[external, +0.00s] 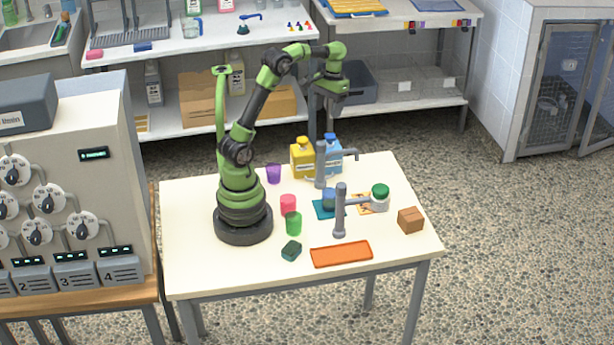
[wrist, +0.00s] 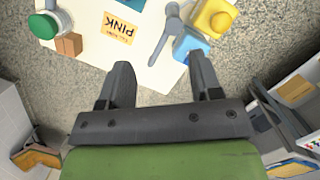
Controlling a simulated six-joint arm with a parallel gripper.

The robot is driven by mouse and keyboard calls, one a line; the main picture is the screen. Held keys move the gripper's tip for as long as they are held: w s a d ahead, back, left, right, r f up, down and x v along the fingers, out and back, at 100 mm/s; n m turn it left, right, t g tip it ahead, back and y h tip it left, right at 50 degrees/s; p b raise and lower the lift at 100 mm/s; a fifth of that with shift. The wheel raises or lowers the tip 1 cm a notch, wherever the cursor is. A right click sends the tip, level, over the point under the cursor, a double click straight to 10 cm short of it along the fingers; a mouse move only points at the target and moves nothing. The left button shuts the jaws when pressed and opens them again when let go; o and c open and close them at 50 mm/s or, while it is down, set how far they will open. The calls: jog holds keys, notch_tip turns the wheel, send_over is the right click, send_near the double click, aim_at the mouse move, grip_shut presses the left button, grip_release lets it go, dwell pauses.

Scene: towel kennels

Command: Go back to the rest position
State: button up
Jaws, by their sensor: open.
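My gripper (external: 331,88) is raised high above the back of the white table (external: 190,270), at the end of my green and dark grey arm. In the wrist view my gripper (wrist: 160,82) shows two dark fingers spread apart with nothing between them. Below the fingers lie the table edge and the speckled floor. The gripper touches nothing that I can see.
On the table stand a yellow bottle (external: 302,160), a blue bottle (external: 328,155), two grey taps (external: 340,212), a green-lidded jar (external: 380,197), coloured cups (external: 293,223), a brown box (external: 411,220) and an orange tray (external: 341,253). Shelves (external: 400,90) stand behind.

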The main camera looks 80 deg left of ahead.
jog(key=s+d+r+m+t+y, duration=0.3)
jog(key=s+d+r+m+t, duration=0.1)
jog(key=s+d+m+t, duration=0.5)
jog(key=shift+s+d+m+y, duration=0.35)
jog(key=shift+s+m, duration=0.75)
jog(key=shift+s, duration=1.25)
